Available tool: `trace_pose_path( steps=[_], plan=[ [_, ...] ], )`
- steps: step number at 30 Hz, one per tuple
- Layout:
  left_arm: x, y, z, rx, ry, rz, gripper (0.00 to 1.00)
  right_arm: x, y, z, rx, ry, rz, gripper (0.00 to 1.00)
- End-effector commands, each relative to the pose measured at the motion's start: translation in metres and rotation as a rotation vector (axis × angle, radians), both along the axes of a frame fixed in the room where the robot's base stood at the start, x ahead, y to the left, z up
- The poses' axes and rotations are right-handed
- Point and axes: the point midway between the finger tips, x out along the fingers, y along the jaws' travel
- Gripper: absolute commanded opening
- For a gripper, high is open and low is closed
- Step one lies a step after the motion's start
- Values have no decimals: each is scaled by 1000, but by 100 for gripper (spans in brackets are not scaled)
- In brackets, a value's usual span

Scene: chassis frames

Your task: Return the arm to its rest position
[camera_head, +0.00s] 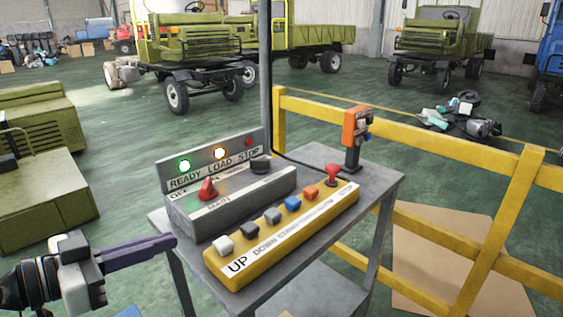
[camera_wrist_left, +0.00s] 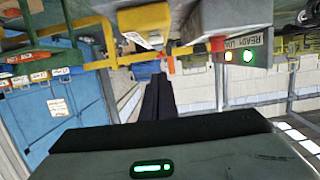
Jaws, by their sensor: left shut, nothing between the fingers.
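My left gripper (camera_head: 172,240) comes in from the lower left of the head view. Its purple-grey fingers are shut together with nothing between them. The fingertips are just left of the small grey table (camera_head: 338,208), apart from the control boxes as far as I can tell. In the left wrist view the dark closed fingers (camera_wrist_left: 158,82) point toward the far wall. My right gripper is not in view.
The table carries a yellow button box (camera_head: 285,238), a grey panel (camera_head: 240,196) with green and amber lamps lit, and an orange device (camera_head: 355,135). A yellow railing (camera_head: 425,137) stands behind and right. A green machine (camera_head: 40,195) is at left. Trucks stand behind.

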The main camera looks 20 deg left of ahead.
Motion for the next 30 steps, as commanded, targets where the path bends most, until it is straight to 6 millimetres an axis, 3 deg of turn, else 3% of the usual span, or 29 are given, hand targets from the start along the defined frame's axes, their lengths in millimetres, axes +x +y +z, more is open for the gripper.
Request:
trace_pose_path(
  steps=[4, 7, 11, 14, 17, 18, 21, 24, 27, 30],
  plan=[
    [0, 3, -8, -3, 12, 14, 0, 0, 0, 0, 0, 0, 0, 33],
    [0, 16, -38, -7, 57, 68, 0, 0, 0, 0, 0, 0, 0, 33],
    [-8, 32, -119, -14, 176, 181, 0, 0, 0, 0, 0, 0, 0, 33],
    [-23, 25, -195, -12, 291, 252, 0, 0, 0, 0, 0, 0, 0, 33],
    [-43, -2, -264, -1, 397, 288, 0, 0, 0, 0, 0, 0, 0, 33],
    [-51, -18, -289, 6, 434, 291, 0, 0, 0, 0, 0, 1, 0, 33],
    [-69, -66, -339, 28, 509, 276, 0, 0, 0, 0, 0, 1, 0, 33],
    [-82, -115, -370, 52, 552, 243, 0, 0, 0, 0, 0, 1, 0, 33],
    [-91, -152, -386, 72, 570, 210, 0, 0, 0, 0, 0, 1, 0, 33],
    [-95, -174, -392, 85, 574, 188, 0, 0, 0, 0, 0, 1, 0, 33]
  ],
)
